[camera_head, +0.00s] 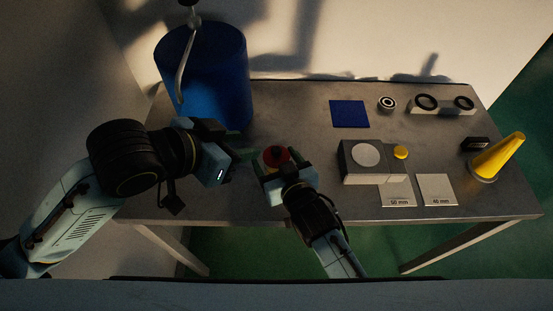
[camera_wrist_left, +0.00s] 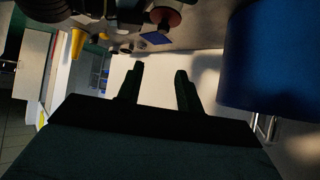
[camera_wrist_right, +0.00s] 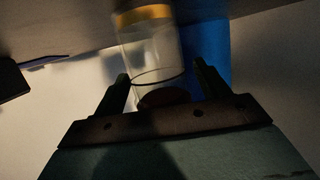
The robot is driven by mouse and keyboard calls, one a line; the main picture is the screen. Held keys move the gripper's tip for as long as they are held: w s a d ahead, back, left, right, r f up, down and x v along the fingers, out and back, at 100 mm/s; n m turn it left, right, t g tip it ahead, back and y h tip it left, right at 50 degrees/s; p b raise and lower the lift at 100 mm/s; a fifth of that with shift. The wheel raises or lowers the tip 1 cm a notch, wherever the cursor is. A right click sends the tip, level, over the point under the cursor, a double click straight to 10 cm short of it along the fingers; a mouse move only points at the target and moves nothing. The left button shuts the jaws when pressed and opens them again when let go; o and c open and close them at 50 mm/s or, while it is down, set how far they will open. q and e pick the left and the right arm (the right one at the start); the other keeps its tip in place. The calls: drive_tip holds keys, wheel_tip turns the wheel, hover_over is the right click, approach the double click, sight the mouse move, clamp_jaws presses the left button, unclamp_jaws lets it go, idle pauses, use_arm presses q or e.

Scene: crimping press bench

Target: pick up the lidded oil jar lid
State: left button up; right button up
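The oil jar's red lid (camera_head: 275,154) shows in the head view near the table's front left. In the right wrist view the clear jar (camera_wrist_right: 152,55) has a yellow band at its far end, and the dark red lid (camera_wrist_right: 165,97) is at its near end. My right gripper (camera_head: 279,170) is open, its fingers on either side of the lid with gaps visible. The lid's seating on the jar is unclear. My left gripper (camera_head: 236,160) is open and empty, left of the lid. The left wrist view shows the lid (camera_wrist_left: 165,17) at the top.
A large blue bin (camera_head: 215,85) stands at the table's back left. A grey block with a white disc (camera_head: 366,154), white plates (camera_head: 436,189), a blue square (camera_head: 349,113), black rings (camera_head: 427,102) and a yellow cone (camera_head: 498,156) are to the right.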

drive_tip(key=c, duration=0.9)
use_arm(q)
drive_tip(key=shift+o, duration=0.6)
use_arm(e)
drive_tip(key=shift+c, duration=0.7)
use_arm(q)
drive_tip(key=shift+o, duration=0.5)
drive_tip(key=shift+w+d+f+m+g, duration=0.15)
drive_tip(key=shift+d+m+g, duration=0.15)
drive_tip(key=shift+d, duration=0.05)
drive_tip(key=m+g+y, duration=0.7)
drive_tip(key=m, duration=0.9)
hover_over(277, 150)
drive_tip(key=f, duration=0.3)
drive_tip(key=shift+w+d+f, duration=0.1)
drive_tip(key=shift+d+f, duration=0.2)
drive_tip(key=shift+f, duration=0.1)
drive_tip(key=shift+a+f, duration=0.15)
drive_tip(key=shift+f, duration=1.25)
drive_tip(key=shift+a+f, duration=0.15)
drive_tip(key=shift+f, duration=1.25)
